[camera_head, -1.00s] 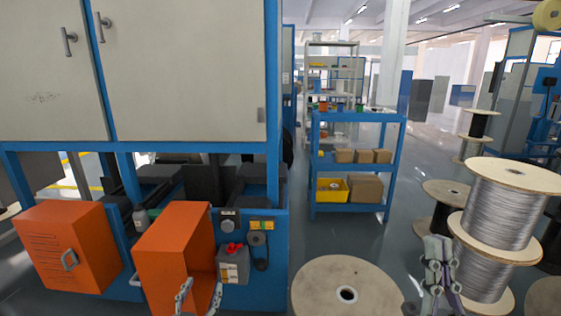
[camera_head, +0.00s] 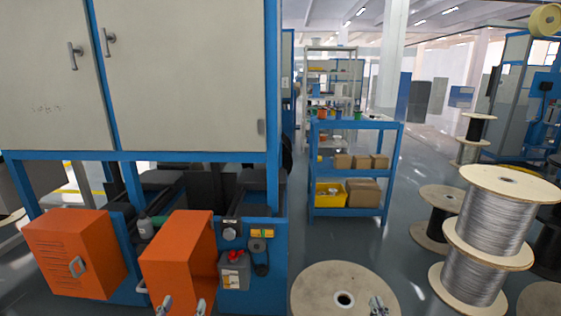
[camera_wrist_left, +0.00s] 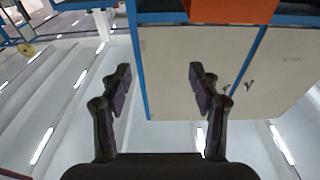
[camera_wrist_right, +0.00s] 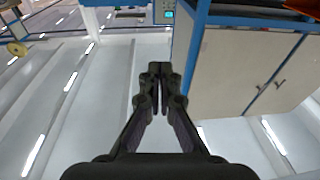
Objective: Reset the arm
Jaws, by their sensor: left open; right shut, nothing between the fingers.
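My left gripper (camera_head: 183,306) shows only its fingertips at the bottom edge of the head view, in front of an open orange box (camera_head: 178,262). In the left wrist view the left gripper (camera_wrist_left: 160,82) has its fingers wide apart with nothing between them. My right gripper (camera_head: 379,306) shows at the bottom edge of the head view, over the right part of a wooden reel (camera_head: 325,285). In the right wrist view the right gripper (camera_wrist_right: 160,70) has its fingertips together and is empty.
A blue-framed machine with pale doors (camera_head: 190,75) fills the left. A closed orange box (camera_head: 75,253) and a grey box with a red top (camera_head: 234,274) are at its front. Stacked cable spools (camera_head: 492,228) stand right. A blue shelf (camera_head: 352,205) stands behind clear floor.

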